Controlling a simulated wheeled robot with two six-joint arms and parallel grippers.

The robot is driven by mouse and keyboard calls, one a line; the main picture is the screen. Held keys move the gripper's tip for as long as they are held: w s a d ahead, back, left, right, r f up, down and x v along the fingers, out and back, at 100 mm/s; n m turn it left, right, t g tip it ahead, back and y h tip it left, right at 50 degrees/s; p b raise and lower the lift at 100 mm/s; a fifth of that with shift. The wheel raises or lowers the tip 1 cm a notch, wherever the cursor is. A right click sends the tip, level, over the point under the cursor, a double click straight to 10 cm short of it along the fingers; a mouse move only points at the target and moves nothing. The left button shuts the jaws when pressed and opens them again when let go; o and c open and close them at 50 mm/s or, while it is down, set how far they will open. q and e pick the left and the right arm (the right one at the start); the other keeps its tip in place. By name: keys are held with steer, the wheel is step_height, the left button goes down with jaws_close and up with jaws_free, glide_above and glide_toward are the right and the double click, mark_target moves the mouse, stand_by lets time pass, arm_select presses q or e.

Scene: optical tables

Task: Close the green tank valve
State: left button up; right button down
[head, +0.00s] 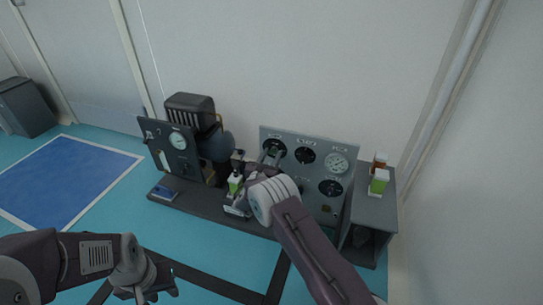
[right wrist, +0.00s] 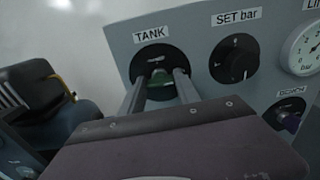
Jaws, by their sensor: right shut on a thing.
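The green tank valve (right wrist: 160,87) sits on a dark round dial under the TANK label (right wrist: 150,34), at the upper left of the grey panel (right wrist: 205,68). My right gripper (right wrist: 168,84) has one finger on each side of the green knob and is shut on it. In the head view my right gripper (head: 272,151) reaches the panel's upper left dial, and my wrist hides part of the panel. My left gripper (head: 152,290) hangs low at the lower left, away from the panel; its finger opening is unclear.
The SET bar dial (right wrist: 234,60) and a pressure gauge (right wrist: 304,50) are right of the tank valve. A dark machine (head: 190,112) and a smaller gauge panel (head: 172,143) stand to the left. Green-and-white boxes, one (head: 379,182) on the right cabinet (head: 372,212), stand nearby.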

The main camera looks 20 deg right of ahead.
steer(key=n+p, duration=0.2)
steer(key=n, duration=0.1)
steer(key=shift+r, duration=0.1)
steer(key=shift+f+n+p, duration=0.2)
steer(key=shift+n+p, duration=1.6)
steer(key=shift+n, duration=5.5)
steer(key=c, duration=0.9)
jaws_free()
steer(key=shift+s+a+r, duration=0.1)
